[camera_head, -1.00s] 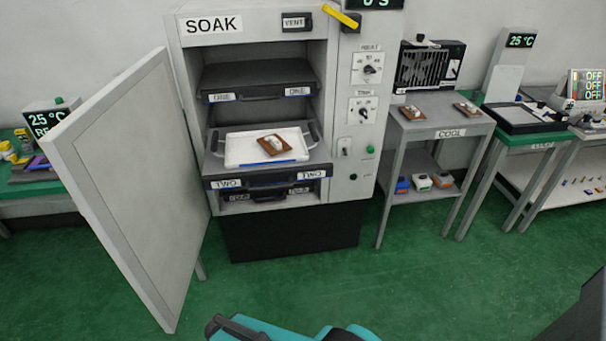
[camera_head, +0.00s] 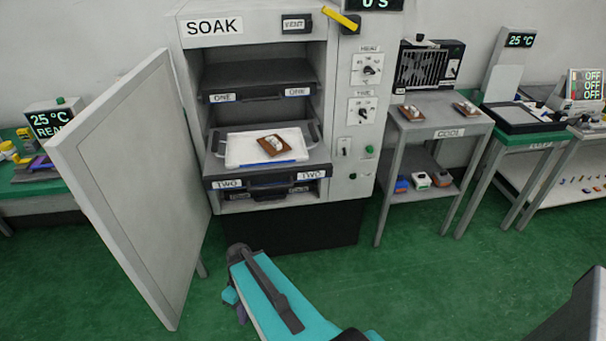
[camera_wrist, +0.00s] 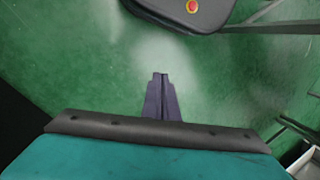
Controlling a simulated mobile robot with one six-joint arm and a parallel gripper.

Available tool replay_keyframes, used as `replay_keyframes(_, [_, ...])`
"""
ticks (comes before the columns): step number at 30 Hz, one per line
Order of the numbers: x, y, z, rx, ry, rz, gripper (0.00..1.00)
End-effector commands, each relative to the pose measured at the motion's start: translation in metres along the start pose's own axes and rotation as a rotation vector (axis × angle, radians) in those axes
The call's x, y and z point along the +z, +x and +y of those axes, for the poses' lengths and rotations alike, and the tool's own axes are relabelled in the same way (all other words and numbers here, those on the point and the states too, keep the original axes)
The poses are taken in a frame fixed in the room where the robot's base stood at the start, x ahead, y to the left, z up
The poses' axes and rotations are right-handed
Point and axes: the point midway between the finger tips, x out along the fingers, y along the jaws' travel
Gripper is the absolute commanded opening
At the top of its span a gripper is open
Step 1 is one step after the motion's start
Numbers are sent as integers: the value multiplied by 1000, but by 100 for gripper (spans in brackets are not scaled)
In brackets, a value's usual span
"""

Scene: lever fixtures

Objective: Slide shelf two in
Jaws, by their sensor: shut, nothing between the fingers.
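Shelf two (camera_head: 316,176) is a dark shelf in the grey SOAK cabinet (camera_head: 351,215). Its front, with two TWO labels, juts out past the cabinet opening. A white tray (camera_head: 236,152) with a brown board (camera_head: 272,146) and pale pieces on it sits on the shelf. The cabinet door (camera_head: 135,190) stands wide open to the left. My teal arm is low in front of the cabinet, apart from the shelf. In the wrist view my gripper (camera_wrist: 160,76) is shut and empty, over green floor. The head view does not show its fingertips clearly.
Shelf one (camera_head: 262,78) is inside the cabinet above shelf two. Another dark shelf front shows below shelf two, partly hidden. The COOL table (camera_head: 440,104) stands to the right. The green floor between my arm and the cabinet is clear.

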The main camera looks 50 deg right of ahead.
Motion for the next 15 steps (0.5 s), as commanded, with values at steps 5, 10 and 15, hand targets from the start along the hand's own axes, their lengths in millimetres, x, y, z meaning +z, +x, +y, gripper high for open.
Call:
replay_keyframes(5, [-13, -61, 39, 4, -72, 126, 0])
replay_keyframes(10, [-16, -117, 76, 34, -152, 238, 0])
replay_keyframes(15, [-11, -176, 113, 88, -232, 342, 0])
